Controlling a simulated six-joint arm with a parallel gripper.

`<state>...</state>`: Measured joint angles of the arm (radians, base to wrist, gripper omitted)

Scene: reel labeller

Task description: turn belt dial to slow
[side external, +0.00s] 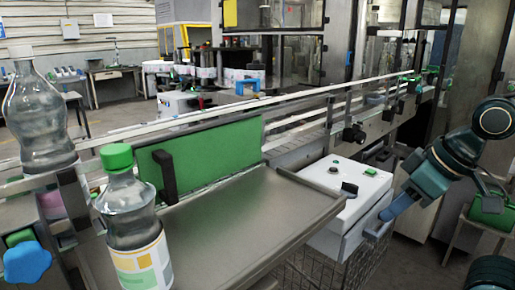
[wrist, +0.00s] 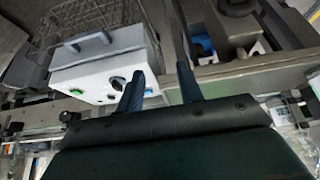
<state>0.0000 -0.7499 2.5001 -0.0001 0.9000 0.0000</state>
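The belt dial appears to be the black knob (side external: 349,188) on top of a white control box (side external: 325,208). A green button (side external: 371,171) and a small dark button (side external: 333,169) sit on the same face. In the wrist view the black knob (wrist: 117,83) is just left of my left-hand finger. My gripper (side external: 390,211) is right of the box, apart from the knob. The wrist view shows my gripper (wrist: 161,68) open, with nothing between its two fingers. The knob's pointer and any speed marks are too small to read.
A steel tray (side external: 240,215) lies left of the box. A green-capped bottle (side external: 133,225) and a clear bottle (side external: 40,120) stand at the left. The conveyor rail (side external: 300,100) runs behind. The box has a grey-blue handle (wrist: 85,41), with a wire basket (wrist: 85,20) beyond.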

